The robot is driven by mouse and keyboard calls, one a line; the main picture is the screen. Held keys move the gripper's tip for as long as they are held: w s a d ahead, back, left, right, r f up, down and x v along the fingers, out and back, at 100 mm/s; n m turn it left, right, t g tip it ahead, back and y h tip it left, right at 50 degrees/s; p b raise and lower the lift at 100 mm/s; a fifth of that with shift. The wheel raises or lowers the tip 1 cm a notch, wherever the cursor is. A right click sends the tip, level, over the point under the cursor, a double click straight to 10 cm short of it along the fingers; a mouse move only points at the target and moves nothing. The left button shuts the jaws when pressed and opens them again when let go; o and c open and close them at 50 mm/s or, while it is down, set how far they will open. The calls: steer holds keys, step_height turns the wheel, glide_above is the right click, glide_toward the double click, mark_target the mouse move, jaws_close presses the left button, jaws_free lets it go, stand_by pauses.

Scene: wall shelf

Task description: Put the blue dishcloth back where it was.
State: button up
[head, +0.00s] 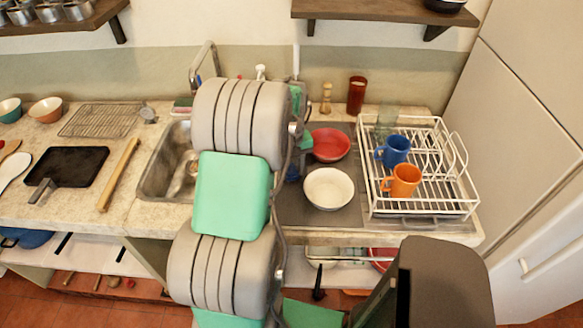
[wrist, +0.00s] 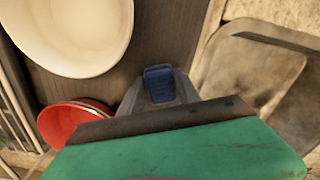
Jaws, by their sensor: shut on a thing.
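The blue dishcloth (wrist: 159,80) shows in the wrist view as a small folded blue piece between the fingertips of my gripper (wrist: 160,90). My gripper is shut on it, above the dark grey mat (wrist: 165,35) between the bowls and the sink. I cannot tell whether the cloth touches the mat. In the head view my arm hides the gripper and nearly all of the cloth.
The sink (head: 153,185) lies left of my arm. A red bowl (head: 331,143) and a cream bowl (head: 328,188) stand close to its right. Further right, a white dish rack (head: 448,205) holds a blue mug (head: 396,148) and an orange mug (head: 404,180). Wall shelves hang above.

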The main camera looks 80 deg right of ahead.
steer(key=shift+f, duration=0.2)
steer(key=o, duration=1.2)
steer(key=shift+r, duration=0.1)
